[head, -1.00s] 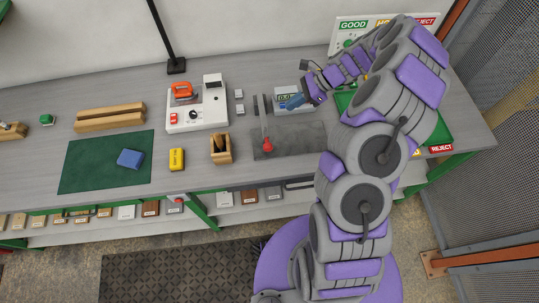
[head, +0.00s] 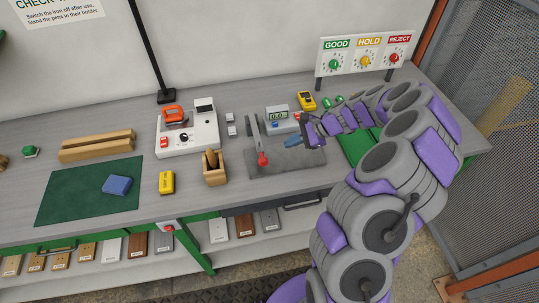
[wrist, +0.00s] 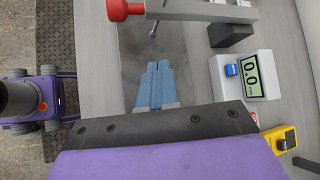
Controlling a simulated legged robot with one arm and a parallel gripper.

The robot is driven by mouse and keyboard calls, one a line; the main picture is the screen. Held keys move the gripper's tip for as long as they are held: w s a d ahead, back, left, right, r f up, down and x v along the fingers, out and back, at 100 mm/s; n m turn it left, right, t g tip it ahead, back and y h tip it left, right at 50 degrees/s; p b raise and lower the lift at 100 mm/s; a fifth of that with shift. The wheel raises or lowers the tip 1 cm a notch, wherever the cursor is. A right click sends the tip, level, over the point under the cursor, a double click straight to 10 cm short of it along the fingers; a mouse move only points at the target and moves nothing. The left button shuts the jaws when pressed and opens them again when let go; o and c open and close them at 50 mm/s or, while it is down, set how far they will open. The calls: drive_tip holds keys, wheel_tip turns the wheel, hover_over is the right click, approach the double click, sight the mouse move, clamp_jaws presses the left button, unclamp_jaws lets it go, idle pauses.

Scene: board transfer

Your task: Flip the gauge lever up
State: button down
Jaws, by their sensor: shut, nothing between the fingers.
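The gauge lever (head: 255,137) is a grey bar with a red knob (head: 262,159) at its near end. It slants from the back of a dark grey plate (head: 290,161) toward the front edge. The gauge's white display box (head: 278,118) reads 0.0 and stands behind the plate. My gripper (head: 288,142) is over the plate, right of the lever, its blue fingers together and empty. In the wrist view, the shut fingers (wrist: 153,66) point toward the lever bar (wrist: 200,11), with a visible gap to it. The red knob (wrist: 125,9) is up and left of the fingertips there.
A wooden holder (head: 215,170) stands left of the plate. A white box with a red-orange item (head: 187,136) is behind it. A green tray (head: 356,147) is on the right, partly behind my arm.

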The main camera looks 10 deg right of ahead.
sight(270, 159)
drive_tip(key=shift+a+f, duration=0.1)
drive_tip(key=shift+a, duration=0.45)
drive_tip(key=b+x, duration=0.2)
drive_tip(key=x, duration=0.7)
drive_tip(key=shift+d+f, duration=0.1)
drive_tip(key=shift+f, duration=0.05)
drive_tip(key=shift+a+f, duration=0.1)
drive_tip(key=shift+a, duration=0.25)
drive_tip(key=shift+d+r+g+p, duration=0.1)
drive_tip(key=shift+r+g+p, duration=0.25)
drive_tip(key=shift+p, duration=0.3)
drive_tip(key=shift+r, duration=0.15)
drive_tip(key=shift+r+p, duration=0.45)
drive_tip(key=shift+p, duration=0.65)
